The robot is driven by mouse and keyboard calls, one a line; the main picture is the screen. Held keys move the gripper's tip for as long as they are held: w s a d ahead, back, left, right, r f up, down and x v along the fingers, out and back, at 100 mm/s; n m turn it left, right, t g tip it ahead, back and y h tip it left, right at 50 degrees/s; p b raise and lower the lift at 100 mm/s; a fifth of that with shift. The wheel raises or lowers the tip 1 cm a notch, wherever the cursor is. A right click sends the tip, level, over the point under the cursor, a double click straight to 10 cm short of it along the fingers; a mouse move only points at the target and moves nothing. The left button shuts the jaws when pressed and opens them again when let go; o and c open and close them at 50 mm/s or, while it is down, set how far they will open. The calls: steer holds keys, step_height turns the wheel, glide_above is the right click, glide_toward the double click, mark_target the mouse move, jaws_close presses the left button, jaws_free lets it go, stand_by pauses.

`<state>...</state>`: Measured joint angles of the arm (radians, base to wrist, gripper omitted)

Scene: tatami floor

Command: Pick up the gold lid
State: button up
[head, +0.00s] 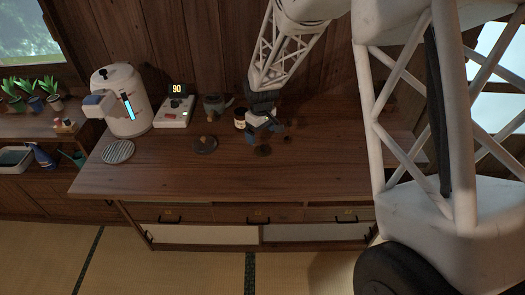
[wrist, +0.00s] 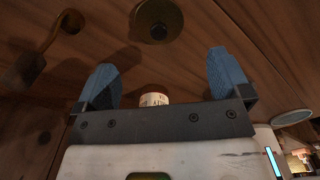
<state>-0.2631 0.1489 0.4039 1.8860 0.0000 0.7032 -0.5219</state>
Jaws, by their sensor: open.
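The gold lid (wrist: 158,20) is a round, dull gold disc with a small dark knob, lying on the wooden top at the upper middle of the wrist view. In the head view a dim brown disc (head: 263,151) just in front of my gripper appears to be this lid. My gripper (head: 262,127) is open and empty above the right-hand part of the top. Its two blue fingers (wrist: 164,80) are spread apart in the wrist view, and the lid lies beyond their tips, between their lines.
A labelled jar (head: 240,119) stands close left of my gripper. A dark disc with a gold knob (head: 205,144) lies further left. A scoop-like tool (wrist: 48,45) lies beside the lid. A white kettle-like machine (head: 125,105) and a grate (head: 118,151) are at the left. The front strip is clear.

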mark_target(261, 146)
steer(key=shift+f, duration=0.95)
steer(key=shift+f, duration=0.15)
steer(key=shift+f, duration=2.45)
steer(key=c, duration=1)
steer(key=shift+r, duration=0.1)
